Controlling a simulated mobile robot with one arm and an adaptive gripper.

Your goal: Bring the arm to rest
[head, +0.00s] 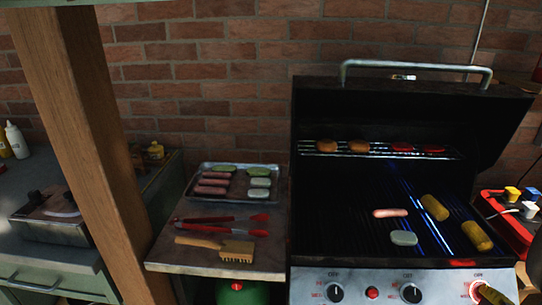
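I cannot make out my gripper or its fingertips in the head view. A yellowish piece shows at the bottom edge in front of the grill's right knob, and I cannot tell what it is. The open grill (350,222) stands at the right with its lid up. On its grate lie a pink sausage (390,213), a pale greenish patty (404,238) and two yellow corn cobs (435,208). Several orange and red round pieces (358,146) sit on the upper rack. The right knob (476,290) has a glowing red ring.
A wooden post (92,150) crosses the left side. A side shelf (165,262) holds a metal tray (190,198) of food, red tongs (258,232) and a wooden brush (237,250). A red tray (510,228) with small containers stands at the far right.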

